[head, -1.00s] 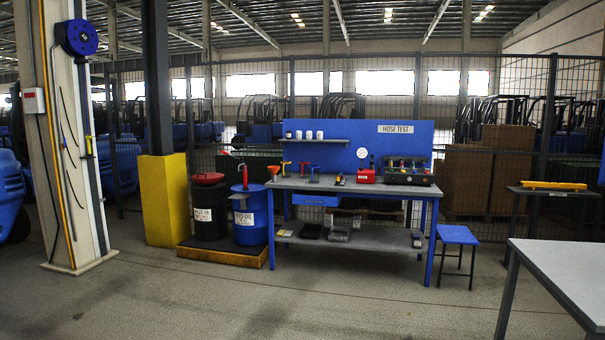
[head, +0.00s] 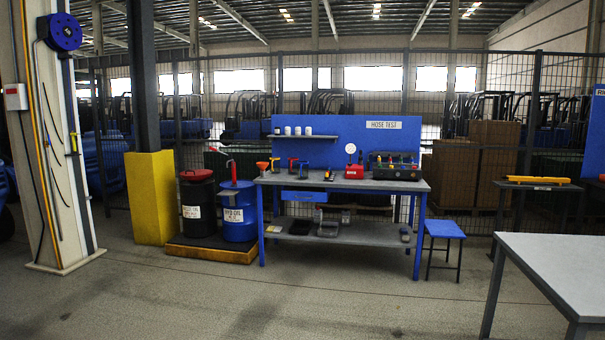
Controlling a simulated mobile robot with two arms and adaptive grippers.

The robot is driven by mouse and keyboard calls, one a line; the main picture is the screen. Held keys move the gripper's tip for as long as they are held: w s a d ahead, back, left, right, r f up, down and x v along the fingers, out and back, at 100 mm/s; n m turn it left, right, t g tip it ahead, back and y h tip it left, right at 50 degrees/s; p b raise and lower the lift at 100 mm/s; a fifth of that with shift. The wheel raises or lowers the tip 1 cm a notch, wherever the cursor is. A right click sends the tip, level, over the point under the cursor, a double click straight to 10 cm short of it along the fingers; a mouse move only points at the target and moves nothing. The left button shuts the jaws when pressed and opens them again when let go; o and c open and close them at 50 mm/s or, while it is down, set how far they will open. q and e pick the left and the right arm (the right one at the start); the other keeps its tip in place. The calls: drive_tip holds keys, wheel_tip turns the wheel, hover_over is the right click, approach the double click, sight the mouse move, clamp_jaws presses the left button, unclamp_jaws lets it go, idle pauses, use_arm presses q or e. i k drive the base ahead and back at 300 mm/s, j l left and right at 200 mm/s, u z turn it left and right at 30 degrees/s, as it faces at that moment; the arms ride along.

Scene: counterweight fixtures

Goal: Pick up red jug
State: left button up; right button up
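A small red thing (head: 354,172) stands on top of the blue workbench (head: 340,185), in the right half, in front of a round white gauge. It is too small to tell whether it is a jug. Small red and orange items (head: 275,164) stand at the bench's left end, also too small to make out. Neither of my grippers is in view.
A red-topped black drum (head: 197,200) and a blue drum (head: 239,212) stand on a low pallet left of the bench. A blue stool (head: 445,229) stands right of it. A grey table (head: 560,265) fills the lower right. Open floor lies in front.

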sight(293, 167)
drive_tip(key=i, duration=1.05)
drive_tip(key=i+j, duration=0.1)
drive_tip(key=i, duration=0.9)
drive_tip(key=i+u, duration=0.1)
drive_tip(key=i, duration=2)
drive_tip(key=i+u, duration=0.1)
drive_tip(key=i, duration=0.95)
drive_tip(key=i+l, duration=0.1)
drive_tip(key=i, duration=0.9)
drive_tip(key=i+l, duration=0.1)
drive_tip(key=i, duration=0.95)
drive_tip(key=j+u, duration=0.05)
